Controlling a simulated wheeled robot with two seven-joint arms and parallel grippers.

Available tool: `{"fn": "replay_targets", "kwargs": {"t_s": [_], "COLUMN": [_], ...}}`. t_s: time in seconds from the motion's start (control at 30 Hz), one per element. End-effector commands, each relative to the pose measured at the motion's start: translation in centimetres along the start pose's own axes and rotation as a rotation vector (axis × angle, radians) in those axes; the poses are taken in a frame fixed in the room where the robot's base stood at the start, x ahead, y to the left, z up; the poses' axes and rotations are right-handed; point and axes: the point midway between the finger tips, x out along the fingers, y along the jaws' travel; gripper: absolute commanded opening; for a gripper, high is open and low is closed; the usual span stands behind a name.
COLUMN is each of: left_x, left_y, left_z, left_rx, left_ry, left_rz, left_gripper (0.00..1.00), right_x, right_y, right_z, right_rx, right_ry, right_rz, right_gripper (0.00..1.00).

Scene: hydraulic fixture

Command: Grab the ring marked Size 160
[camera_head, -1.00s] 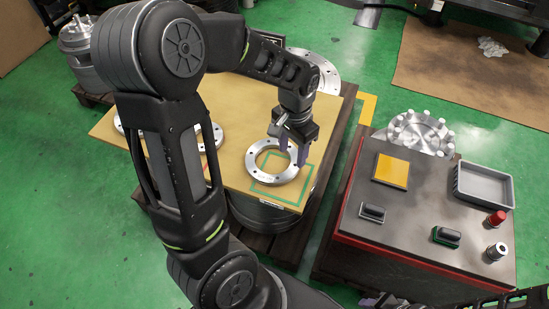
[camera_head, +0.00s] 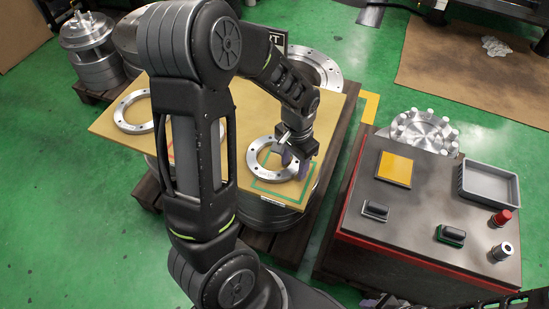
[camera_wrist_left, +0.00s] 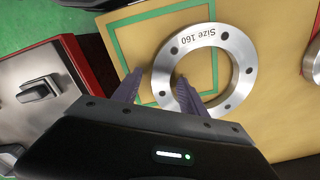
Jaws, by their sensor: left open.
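The metal ring marked Size 160 (camera_head: 270,176) lies flat on the tan board, partly over a green square outline. It also shows in the left wrist view (camera_wrist_left: 241,68), with its label readable upside down and bolt holes around it. My left gripper (camera_head: 291,160) is open at the ring's right side in the head view. In the wrist view its fingers (camera_wrist_left: 159,82) straddle the rim, one over the hole and one outside. I cannot tell whether they touch it. At the bottom edge a bit of my right gripper (camera_head: 384,302) shows, mostly cut off.
A control box (camera_head: 416,222) with a yellow square, knobs and a grey tray (camera_head: 488,185) stands at right. A bolted flange (camera_head: 425,132) is behind it.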

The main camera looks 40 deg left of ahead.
Motion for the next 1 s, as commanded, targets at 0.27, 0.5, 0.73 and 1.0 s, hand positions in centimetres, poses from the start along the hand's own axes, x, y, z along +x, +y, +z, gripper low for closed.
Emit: {"fn": "replay_targets", "kwargs": {"t_s": [0.27, 0.5, 0.73, 1.0], "left_x": [0.28, 0.27, 0.26, 0.26], "left_y": [-0.02, -0.02, -0.02, -0.02], "left_z": [-0.02, -0.02, -0.03, -0.03], "left_rx": [0.000, 0.000, 0.000, 0.000], "left_ry": [0.001, 0.001, 0.001, 0.001], "left_rz": [0.000, 0.000, 0.000, 0.000], "left_gripper": [0.50, 0.50, 0.42, 0.20], "right_x": [0.04, 0.04, 0.04, 0.04], "right_y": [0.01, 0.01, 0.01, 0.01], "right_z": [0.01, 0.01, 0.01, 0.01], "right_rx": [0.000, 0.000, 0.000, 0.000], "right_ry": [0.000, 0.000, 0.000, 0.000], "right_rz": [0.000, 0.000, 0.000, 0.000], "right_gripper": [0.36, 0.36, 0.36, 0.36]}}
